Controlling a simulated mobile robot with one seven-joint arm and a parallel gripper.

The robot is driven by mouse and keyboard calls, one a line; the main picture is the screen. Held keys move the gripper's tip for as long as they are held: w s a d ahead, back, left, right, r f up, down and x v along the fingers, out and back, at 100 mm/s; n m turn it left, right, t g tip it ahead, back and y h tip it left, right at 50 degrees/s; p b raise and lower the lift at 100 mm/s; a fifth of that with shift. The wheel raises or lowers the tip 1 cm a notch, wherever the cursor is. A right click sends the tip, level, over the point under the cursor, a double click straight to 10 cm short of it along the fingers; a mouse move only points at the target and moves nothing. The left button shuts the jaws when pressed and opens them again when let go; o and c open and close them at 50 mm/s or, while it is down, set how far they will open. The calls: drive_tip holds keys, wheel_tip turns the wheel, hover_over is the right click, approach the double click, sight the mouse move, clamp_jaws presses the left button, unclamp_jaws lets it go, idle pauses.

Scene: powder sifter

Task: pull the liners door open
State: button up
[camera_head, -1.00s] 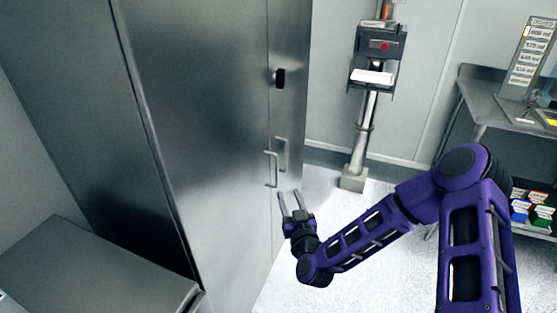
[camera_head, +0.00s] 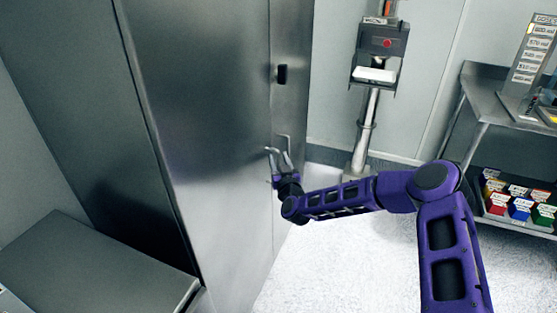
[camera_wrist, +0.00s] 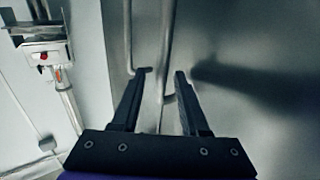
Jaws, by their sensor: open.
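A tall steel cabinet has a wide left door (camera_head: 200,110) and a right door (camera_head: 291,112), which looks narrow from here. Both look closed. No label shows which is the liners door. The left door's bar handle (camera_head: 269,160) and the right door's handle (camera_head: 289,146) stand close together. My gripper (camera_head: 279,163) is at the handles, fingers open. In the wrist view, which looks upside down, one bar handle (camera_wrist: 167,45) runs between the open fingers (camera_wrist: 160,75). The other handle (camera_wrist: 128,40) lies just outside the left finger. Contact with either bar cannot be told.
A dark latch (camera_head: 282,75) sits above the handles. A pole-mounted station (camera_head: 380,45) with a red button stands right of the cabinet. A steel table (camera_head: 480,100) with boxes on its lower shelf is far right. A low steel surface (camera_head: 90,265) is front left. Floor before the cabinet is clear.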

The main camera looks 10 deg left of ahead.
drive_tip(key=shift+w+a, duration=0.1)
drive_tip(key=shift+w, duration=0.1)
clamp_jaws()
idle(1.4)
